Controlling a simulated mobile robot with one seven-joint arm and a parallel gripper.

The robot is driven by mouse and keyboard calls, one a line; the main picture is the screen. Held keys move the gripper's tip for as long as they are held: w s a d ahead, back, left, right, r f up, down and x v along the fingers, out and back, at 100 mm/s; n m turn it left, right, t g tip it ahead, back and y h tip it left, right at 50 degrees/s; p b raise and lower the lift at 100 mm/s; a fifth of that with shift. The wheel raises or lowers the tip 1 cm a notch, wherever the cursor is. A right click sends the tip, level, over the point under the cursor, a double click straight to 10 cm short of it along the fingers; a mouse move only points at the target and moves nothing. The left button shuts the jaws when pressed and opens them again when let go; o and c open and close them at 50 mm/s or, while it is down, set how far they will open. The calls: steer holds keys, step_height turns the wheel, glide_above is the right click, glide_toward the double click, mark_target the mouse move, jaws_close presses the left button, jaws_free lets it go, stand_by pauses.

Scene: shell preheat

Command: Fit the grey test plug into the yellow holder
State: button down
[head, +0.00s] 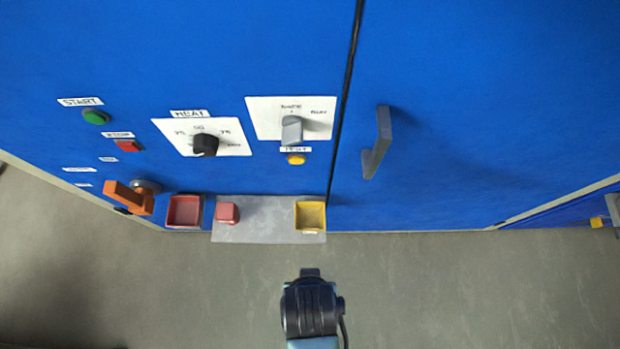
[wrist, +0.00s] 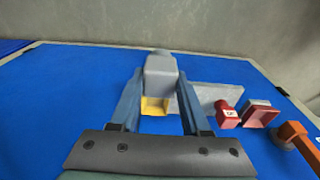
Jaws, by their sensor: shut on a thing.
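The grey test plug (wrist: 161,78) is a pale grey block between the two fingers of my gripper (wrist: 160,95) in the wrist view. My gripper is shut on it. The yellow holder (head: 311,217) is an open-topped square cup at the right end of a grey shelf; it looks empty in the head view. In the wrist view the holder (wrist: 154,106) shows just past the plug, partly hidden by it. In the head view my gripper (head: 310,272) is below the holder in the picture, with a visible gap, and the plug cannot be made out there.
The grey shelf (head: 265,232) also bears a red block (head: 227,213). Left of it are a red holder (head: 184,211) and an orange handle (head: 130,198). The blue panel (head: 240,60) carries dials, buttons and a grey door handle (head: 378,143). Open floor (head: 450,290) lies in front.

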steer(key=w, duration=1.7)
steer(key=f, duration=0.4)
steer(key=f+b, duration=0.1)
steer(key=f, duration=0.1)
steer(key=shift+s+f, duration=0.3)
steer(key=shift+s, duration=0.05)
steer(key=shift+w+f, duration=0.25)
steer(key=shift+f, duration=0.3)
steer(key=shift+c, duration=1.8)
jaws_free()
